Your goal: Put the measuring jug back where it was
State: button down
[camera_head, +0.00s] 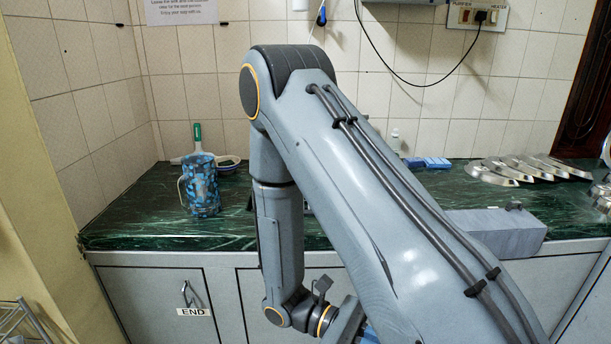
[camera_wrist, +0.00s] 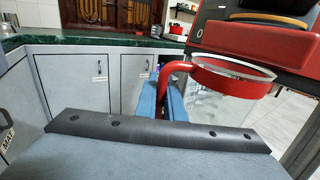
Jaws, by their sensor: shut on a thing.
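The measuring jug (camera_wrist: 236,77), with a red rim and handle and a clear body, is in the wrist view, right of centre. Its red handle (camera_wrist: 178,68) bends down between the blue fingers of my gripper (camera_wrist: 166,98), which is shut on it. The jug is held in front of the cabinets, away from the counter. Its lower body is partly hidden behind the dark wrist edge. In the head view, my arm covers the middle, and the jug cannot be made out there.
The green marble counter (camera_head: 140,236) has free room at its front left. On it stand a blue patterned jug (camera_head: 201,186), a grey box (camera_head: 495,232), blue sponges (camera_head: 428,162) and several metal lids (camera_head: 525,168). Cabinet doors with handles (camera_head: 160,300) line the front.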

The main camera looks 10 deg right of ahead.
jog(key=s+a+m+g+y, duration=0.1)
jog(key=a+m+y, duration=0.1)
jog(key=a+y, duration=0.1)
jog(key=s+a+m+g+y, duration=0.1)
jog(key=a+m+g+y, duration=0.1)
jog(key=a+m+y, duration=0.1)
jog(key=s+a+m+g+y, duration=0.1)
jog(key=a+m+g+y, duration=0.1)
jog(key=a+y, duration=0.1)
jog(key=shift+s+f+m+y, duration=0.15)
jog(key=shift+s+m+y, duration=0.15)
jog(key=shift+y, duration=0.5)
jog(key=w+a+m+t+y, duration=0.3)
jog(key=w+a+m+y, duration=0.55)
jog(key=a+y, duration=0.45)
jog(key=w+a+r+m+t+y, duration=0.1)
jog(key=w+r+m+t+y, duration=0.1)
jog(key=w+m+t+y, duration=0.5)
jog(key=w+r+m+t, duration=0.25)
jog(key=w+t, duration=0.25)
jog(key=w, duration=0.6)
jog(key=w+d+r+m+t+h, duration=0.2)
jog(key=w+d+r+m+t, duration=0.3)
jog(key=w, duration=0.6)
jog(key=w+d+r+m+t+h, duration=0.2)
jog(key=w+d+r+m+t, duration=0.3)
jog(key=w+d+t, duration=0.5)
jog(key=shift+w+d+r, duration=0.2)
jog(key=shift+w+r, duration=0.15)
jog(key=shift+r, duration=0.35)
